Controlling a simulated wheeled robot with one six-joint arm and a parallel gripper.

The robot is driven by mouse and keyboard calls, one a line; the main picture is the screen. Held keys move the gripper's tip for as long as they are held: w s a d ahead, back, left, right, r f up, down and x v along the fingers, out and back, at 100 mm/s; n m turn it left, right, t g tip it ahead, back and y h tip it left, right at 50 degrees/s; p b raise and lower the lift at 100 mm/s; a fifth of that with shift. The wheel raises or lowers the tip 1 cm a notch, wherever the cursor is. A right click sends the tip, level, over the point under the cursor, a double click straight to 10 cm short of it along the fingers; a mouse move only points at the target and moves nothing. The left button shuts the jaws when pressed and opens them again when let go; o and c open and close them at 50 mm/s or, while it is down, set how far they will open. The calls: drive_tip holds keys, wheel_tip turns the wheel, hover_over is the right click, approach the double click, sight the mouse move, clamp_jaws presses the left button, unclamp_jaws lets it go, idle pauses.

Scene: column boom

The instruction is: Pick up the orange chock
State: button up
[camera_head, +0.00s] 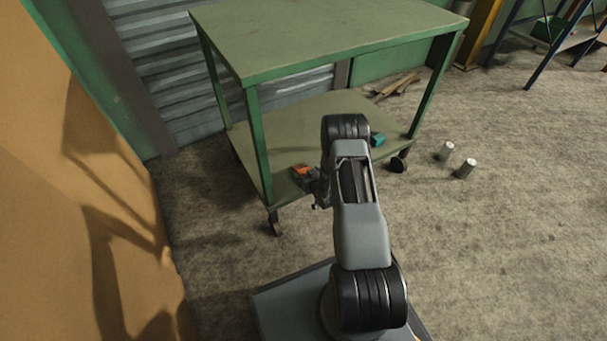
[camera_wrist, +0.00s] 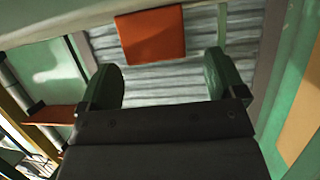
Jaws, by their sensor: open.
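The orange chock (camera_head: 302,170) sits on the lower shelf (camera_head: 310,120) of a green cart, near its front left edge. In the wrist view the chock (camera_wrist: 150,34) shows as an orange block at the top, just ahead of the space between my two fingers. My gripper (camera_wrist: 163,78) is open, and nothing is between its fingers. In the head view my gripper (camera_head: 319,187) is at the shelf's front edge, just right of the chock and partly hidden by my arm. I cannot tell whether a finger touches the chock.
The cart's green top (camera_head: 320,35) overhangs the shelf, with legs at its corners. A teal object (camera_head: 377,140) lies on the shelf right of my arm. An orange-tan panel (camera_head: 80,190) stands at left.

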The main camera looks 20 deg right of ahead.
sight(303, 168)
drive_tip(key=b+x, duration=0.1)
drive_tip(key=x, duration=0.1)
drive_tip(key=b+x, duration=0.1)
drive_tip(key=x, duration=0.1)
drive_tip(key=shift+d+f+b, duration=0.1)
drive_tip(key=shift+f+b, duration=0.25)
drive_tip(key=shift+b, duration=0.05)
drive_tip(key=shift+w+f, duration=0.1)
drive_tip(key=shift+w, duration=0.5)
drive_tip(key=c, duration=1.1)
